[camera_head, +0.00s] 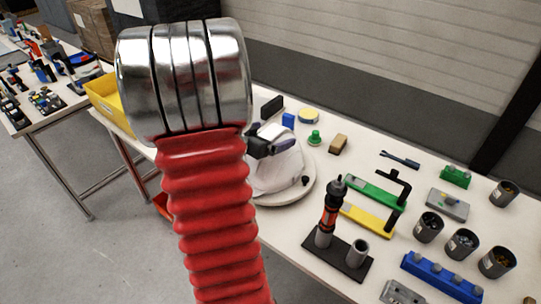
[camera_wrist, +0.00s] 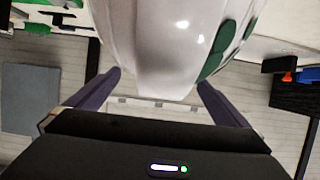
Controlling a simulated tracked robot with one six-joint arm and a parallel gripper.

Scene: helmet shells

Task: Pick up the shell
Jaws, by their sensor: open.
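The white shell (camera_head: 278,172) sits on a round pale stand (camera_head: 303,191) on the workbench, partly hidden by my gripper and arm in the head view. In the wrist view the shell (camera_wrist: 155,40) fills the top middle, glossy white with green patches on its right side. My gripper (camera_head: 268,141) is at the top of the shell. In the wrist view its two purple fingers (camera_wrist: 160,83) are spread apart, one on each side of the narrow part of the shell. I cannot tell whether either finger touches it.
A black holder (camera_head: 336,262) with a red and black tool stands close to the right of the shell. Further right are green and yellow blocks, several grey cups (camera_head: 461,243) and a blue block (camera_head: 440,277). A yellow bin (camera_head: 108,99) is at the bench's left end.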

